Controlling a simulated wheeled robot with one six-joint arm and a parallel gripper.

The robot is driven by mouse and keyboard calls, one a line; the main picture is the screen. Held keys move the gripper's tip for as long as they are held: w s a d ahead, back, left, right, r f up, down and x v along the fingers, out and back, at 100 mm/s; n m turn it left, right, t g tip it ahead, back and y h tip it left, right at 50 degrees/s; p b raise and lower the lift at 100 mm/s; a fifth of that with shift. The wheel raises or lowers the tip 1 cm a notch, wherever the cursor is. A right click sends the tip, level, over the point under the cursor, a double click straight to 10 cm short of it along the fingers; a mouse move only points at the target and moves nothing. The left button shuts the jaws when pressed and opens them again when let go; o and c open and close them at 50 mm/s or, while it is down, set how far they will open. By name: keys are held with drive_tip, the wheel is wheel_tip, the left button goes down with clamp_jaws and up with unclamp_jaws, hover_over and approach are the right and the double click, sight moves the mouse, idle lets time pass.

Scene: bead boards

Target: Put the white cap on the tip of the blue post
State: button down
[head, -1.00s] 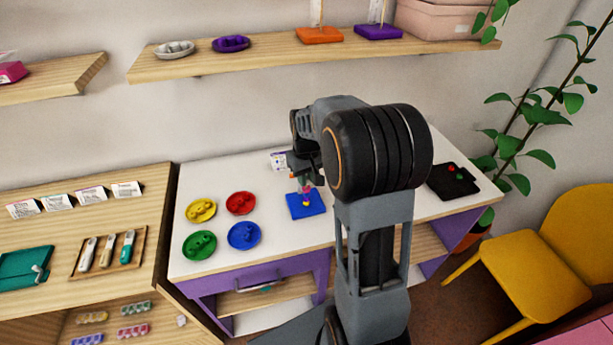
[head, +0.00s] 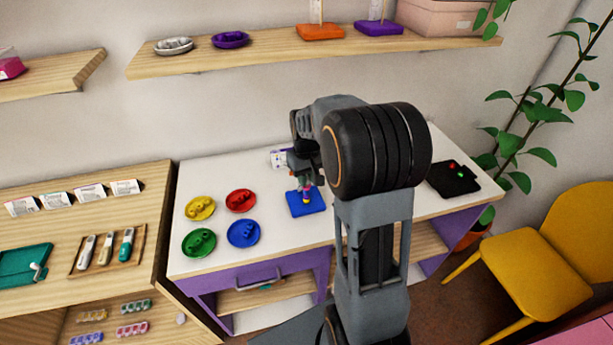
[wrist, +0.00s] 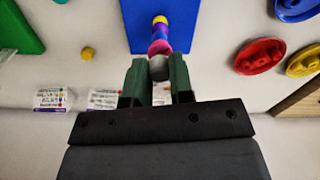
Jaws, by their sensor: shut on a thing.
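The white cap (wrist: 159,67), greyish in shade, is between the green fingers of my gripper (wrist: 160,78) in the wrist view. My gripper is shut on it. The blue post's square blue base (wrist: 182,18) lies beyond the fingers. A stack of beads (wrist: 160,34), yellow, purple and pink, runs from the base towards the cap, hiding most of the post. The cap appears against the pink end; I cannot tell whether it is seated on the tip. In the head view, my gripper (head: 303,177) is right above the beads on the blue base (head: 318,204).
Red (head: 240,200), yellow, green and blue dishes of beads stand left of the base. A loose yellow bead (wrist: 87,54) and a green board (wrist: 18,30) show in the wrist view. White labelled boxes (wrist: 108,98) stand near the wall. A black tray (head: 453,181) lies at right.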

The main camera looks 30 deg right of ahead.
drive_tip(key=shift+f, duration=0.35)
idle(0.3)
drive_tip(key=c, duration=0.9)
unclamp_jaws()
wheel_tip(320, 180, up, 14)
drive_tip(key=shift+f+b, duration=0.1)
drive_tip(key=shift+b, duration=0.2)
drive_tip(key=s+a+f+t, duration=0.1)
drive_tip(key=s+a+f, duration=0.1)
drive_tip(key=s, duration=0.3)
drive_tip(key=s+a+f+t, duration=0.1)
drive_tip(key=s+a+f, duration=0.1)
drive_tip(key=s+a, duration=0.2)
drive_tip(key=s+a+f+t, duration=0.1)
drive_tip(key=s+a+f, duration=0.1)
drive_tip(key=s, duration=0.5)
drive_tip(key=shift+a+t, duration=0.4)
drive_tip(key=shift+a, duration=0.2)
